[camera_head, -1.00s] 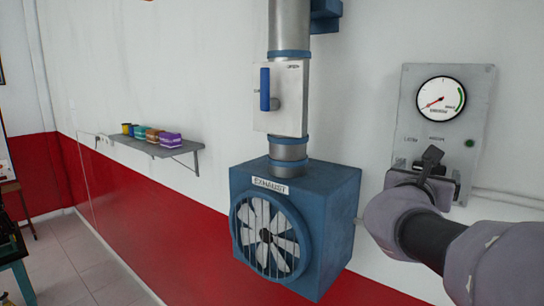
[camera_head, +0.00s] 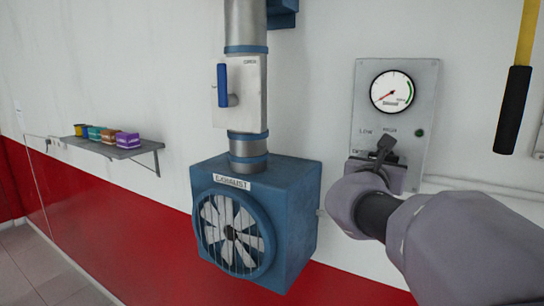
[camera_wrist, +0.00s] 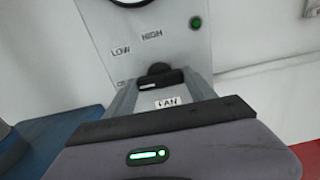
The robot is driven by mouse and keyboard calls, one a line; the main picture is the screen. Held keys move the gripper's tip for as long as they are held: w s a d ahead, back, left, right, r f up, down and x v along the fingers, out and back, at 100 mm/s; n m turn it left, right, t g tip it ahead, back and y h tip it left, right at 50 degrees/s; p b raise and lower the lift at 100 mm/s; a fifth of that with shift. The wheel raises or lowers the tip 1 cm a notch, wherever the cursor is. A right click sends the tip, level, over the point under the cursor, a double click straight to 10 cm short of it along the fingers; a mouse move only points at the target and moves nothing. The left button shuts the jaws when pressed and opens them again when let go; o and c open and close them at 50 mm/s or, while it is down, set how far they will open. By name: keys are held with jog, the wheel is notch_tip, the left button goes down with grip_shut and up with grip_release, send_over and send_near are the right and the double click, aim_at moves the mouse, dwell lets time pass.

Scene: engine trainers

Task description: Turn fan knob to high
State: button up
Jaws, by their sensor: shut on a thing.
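A grey control panel (camera_head: 426,95) hangs on the white wall, with a round dial gauge (camera_head: 393,91) at its top and LOW and HIGH labels below. The gauge's red needle points to the lower left. The dark fan knob (camera_wrist: 158,70) shows in the wrist view, below the labels and above the FAN label (camera_wrist: 167,103). My gripper (camera_head: 384,154) is at the panel's lower part, shut on the knob. In the head view, my gripper and wrist cover much of the knob, and its exact pointing is hard to tell.
The blue exhaust fan box (camera_head: 298,205) is left of the panel, under a pipe with a blue-handled valve (camera_head: 222,85). A shelf (camera_head: 140,152) with several coloured items is at far left. A black-and-yellow handle (camera_head: 513,110) hangs at right. A green light (camera_wrist: 196,22) is on the panel.

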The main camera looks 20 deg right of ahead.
jog(key=shift+f+b, duration=0.15)
jog(key=shift+b, duration=0.15)
jog(key=shift+m+b, duration=8.8)
jog(key=o, duration=1.4)
jog(key=shift+s, duration=0.1)
